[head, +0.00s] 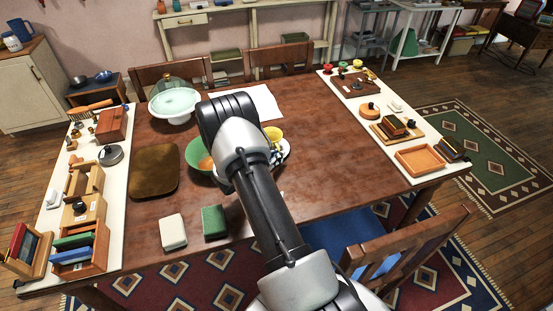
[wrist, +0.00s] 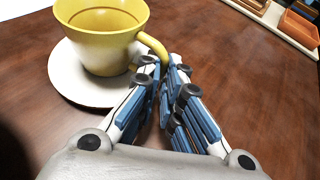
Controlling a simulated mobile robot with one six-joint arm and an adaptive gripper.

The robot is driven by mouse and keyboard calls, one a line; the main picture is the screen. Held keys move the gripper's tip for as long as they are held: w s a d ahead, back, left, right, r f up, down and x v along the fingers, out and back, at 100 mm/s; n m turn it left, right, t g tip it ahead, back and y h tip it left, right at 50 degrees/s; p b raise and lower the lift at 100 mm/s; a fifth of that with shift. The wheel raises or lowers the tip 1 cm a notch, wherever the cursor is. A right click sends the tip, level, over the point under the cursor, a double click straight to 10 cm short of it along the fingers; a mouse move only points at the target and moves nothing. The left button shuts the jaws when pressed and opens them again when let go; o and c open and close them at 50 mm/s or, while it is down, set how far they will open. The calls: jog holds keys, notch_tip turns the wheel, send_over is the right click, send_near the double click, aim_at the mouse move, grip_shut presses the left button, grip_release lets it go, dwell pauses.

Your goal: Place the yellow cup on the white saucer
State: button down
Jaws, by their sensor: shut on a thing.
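The yellow cup (wrist: 105,40) is upright in the wrist view, with a pale yellow inside and its handle toward my gripper. My gripper (wrist: 164,70) is shut on the cup's handle. The white saucer (wrist: 75,80) lies on the brown table directly under the cup in that view. The cup's base appears within the saucer's rim; I cannot tell whether it rests on it.
A green bowl (head: 195,153) stands left of my arm, with a brown tray (head: 155,171) further left. A white block (head: 173,232) and a green block (head: 214,222) lie at the near edge. A cake stand (head: 174,104) stands behind. The table right of the cup is clear.

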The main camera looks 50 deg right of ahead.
jog(key=shift+r, duration=0.15)
jog(key=c, duration=2.2)
grip_release()
jog(key=shift+f, duration=0.2)
jog(key=o, duration=0.4)
jog(key=shift+o, duration=0.2)
jog(key=shift+r, duration=0.1)
